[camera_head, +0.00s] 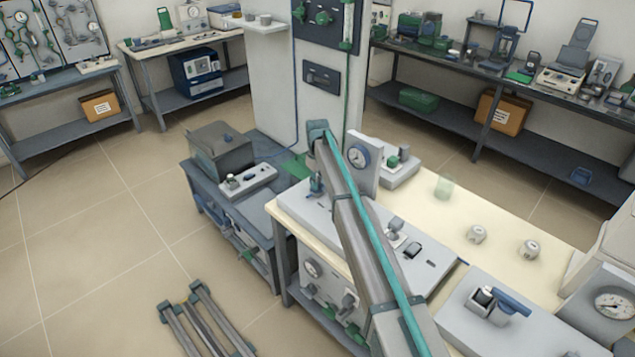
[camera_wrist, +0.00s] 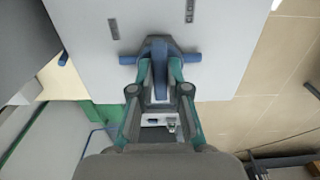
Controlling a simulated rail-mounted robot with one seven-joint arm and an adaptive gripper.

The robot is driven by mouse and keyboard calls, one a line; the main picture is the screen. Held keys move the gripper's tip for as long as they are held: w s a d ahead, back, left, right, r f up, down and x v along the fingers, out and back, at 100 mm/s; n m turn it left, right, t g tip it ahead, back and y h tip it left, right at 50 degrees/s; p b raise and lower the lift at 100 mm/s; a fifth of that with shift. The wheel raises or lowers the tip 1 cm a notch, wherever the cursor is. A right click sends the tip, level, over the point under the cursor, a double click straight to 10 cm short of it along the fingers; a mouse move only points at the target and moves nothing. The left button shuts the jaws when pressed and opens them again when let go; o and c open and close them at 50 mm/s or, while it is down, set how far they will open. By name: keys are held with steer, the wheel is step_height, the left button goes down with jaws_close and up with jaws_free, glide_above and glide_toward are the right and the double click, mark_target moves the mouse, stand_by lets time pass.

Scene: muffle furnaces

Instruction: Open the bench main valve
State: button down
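In the wrist view a blue valve handle (camera_wrist: 160,48) with a crossbar to each side stands on a light grey panel (camera_wrist: 92,45). My gripper (camera_wrist: 161,73) is at the near side of the handle. Its two teal-edged fingers lean inward and close on the handle's middle bar, one on each side, with no clear gap. In the head view my arm crosses the bench unit, and my gripper is small and hard to make out at the panel's left end. The panel (camera_head: 385,262) has small fittings on top. Markings on the panel are too small to read.
A cream bench top (camera_head: 455,205) carries two small white pots (camera_head: 477,234) and a clear green beaker (camera_head: 445,186). Grey-blue rails (camera_head: 203,325) lie on the floor. The tiled floor on the left is mostly clear.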

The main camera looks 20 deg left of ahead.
stand_by(0.4)
steer(key=m+b, duration=0.2)
steer(key=m, duration=0.2)
steer(key=shift+m+b, duration=0.3)
steer(key=m+b, duration=0.1)
steer(key=m, duration=0.3)
steer(key=shift+a+m+b, duration=0.1)
steer(key=shift+m+b, duration=0.2)
steer(key=shift+b, duration=0.05)
steer(key=m+b, duration=0.1)
steer(key=m, duration=0.3)
steer(key=shift+s+a+m, duration=0.1)
steer(key=shift+m, duration=0.2)
steer(key=shift+m+b, duration=0.45)
steer(key=shift+m, duration=1.65)
steer(key=c, duration=1.1)
jaws_free()
steer(key=shift+c, duration=0.2)
steer(key=shift+r, duration=0.15)
